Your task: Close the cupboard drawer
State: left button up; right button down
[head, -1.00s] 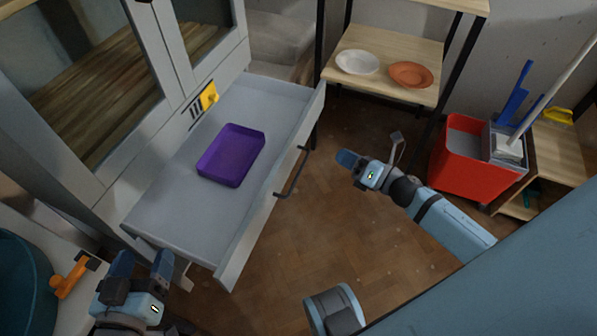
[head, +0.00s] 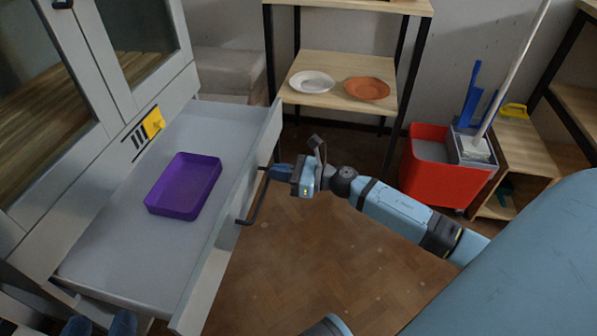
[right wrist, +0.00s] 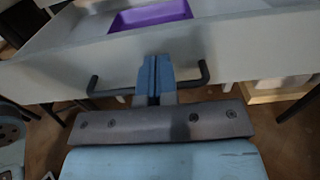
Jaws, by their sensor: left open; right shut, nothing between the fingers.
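The cupboard drawer (head: 232,200) is pulled out of the grey cupboard (head: 35,205) in the head view. A dark bar handle (head: 256,200) is on its front. A purple tray (head: 184,187) lies in the drawer. My right gripper (head: 280,173) is shut and empty, with its fingertips at the handle's far part in the head view. In the right wrist view its closed fingers (right wrist: 154,75) point at the drawer front, between the two ends of the handle (right wrist: 107,91); I cannot tell whether they touch. My left gripper (head: 100,322) is open at the bottom left edge, mostly cut off.
A shelf rack (head: 340,72) with a white plate (head: 311,82) and an orange plate (head: 367,88) stands behind. A red bucket (head: 432,170) with a mop (head: 478,147) is at the right. The wooden floor (head: 320,250) before the drawer is clear.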

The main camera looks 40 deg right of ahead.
aim_at(249, 168)
jog(key=x, duration=0.5)
jog(key=shift+b, duration=0.4)
pick_arm(q)
jog(key=shift+w+a+f, duration=0.1)
jog(key=shift+w+f, duration=0.05)
jog(key=shift+w, duration=0.05)
pick_arm(e)
jog(key=shift+a, duration=0.1)
